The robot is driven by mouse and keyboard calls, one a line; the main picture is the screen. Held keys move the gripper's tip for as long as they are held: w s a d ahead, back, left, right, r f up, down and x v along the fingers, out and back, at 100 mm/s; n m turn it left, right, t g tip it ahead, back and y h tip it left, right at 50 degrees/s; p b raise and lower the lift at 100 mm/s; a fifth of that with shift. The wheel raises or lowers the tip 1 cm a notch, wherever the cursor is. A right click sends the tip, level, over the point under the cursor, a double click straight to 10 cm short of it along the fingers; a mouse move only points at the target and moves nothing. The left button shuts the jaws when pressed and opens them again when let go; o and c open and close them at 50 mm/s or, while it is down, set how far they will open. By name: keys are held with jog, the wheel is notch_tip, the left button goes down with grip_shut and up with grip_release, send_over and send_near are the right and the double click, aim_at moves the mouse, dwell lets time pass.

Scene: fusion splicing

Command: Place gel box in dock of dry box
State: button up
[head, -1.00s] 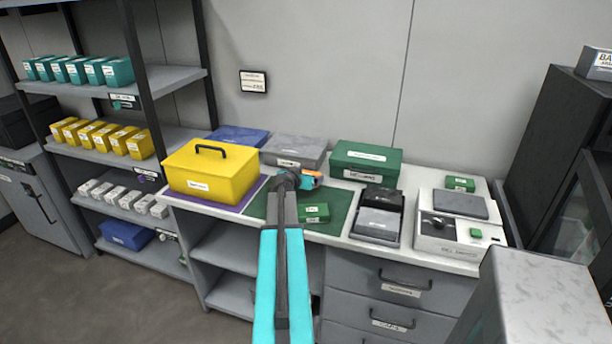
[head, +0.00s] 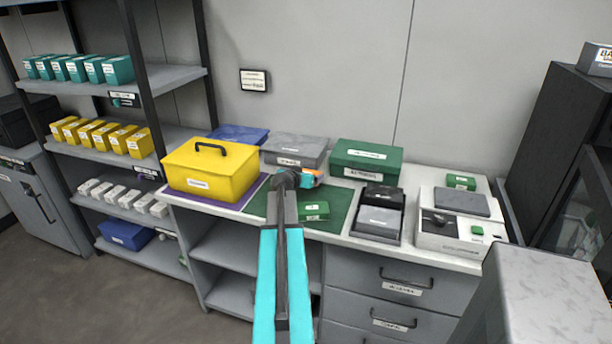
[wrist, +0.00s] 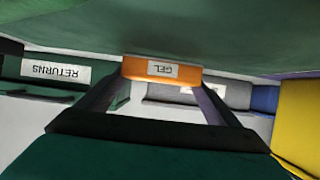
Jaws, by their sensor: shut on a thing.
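The gel box (wrist: 160,71) is a small orange box with a white GEL label, held between the two dark fingers of my gripper (wrist: 155,88) in the wrist view. In the head view a bit of its orange side (head: 308,182) shows beside my gripper, above the green mat (head: 340,203). My arm hides part of the mat and box. I cannot tell which thing is the dry box, since no readable label names it, and its dock cannot be made out.
On the bench stand a yellow box (head: 205,172), a grey box (head: 295,150), a green returns box (head: 366,158), a black-and-grey case (head: 379,222) and a white device (head: 450,225). A dark cabinet (head: 545,130) stands right.

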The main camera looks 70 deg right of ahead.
jog(key=shift+s+a+f, duration=0.15)
jog(key=shift+s+f, duration=0.05)
jog(key=shift+f, duration=0.5)
jog(key=o, duration=1.2)
jog(key=shift+f, duration=0.1)
jog(key=shift+w+r+p, duration=0.15)
jog(key=shift+r+p, duration=0.75)
jog(key=shift+p, duration=0.1)
jog(key=shift+b+v, duration=0.3)
jog(key=shift+v, duration=0.55)
jog(key=b+v, duration=0.2)
jog(key=v, duration=0.7)
jog(key=shift+r, duration=0.15)
jog(key=shift+a+r, duration=0.2)
jog(key=shift+a, duration=0.15)
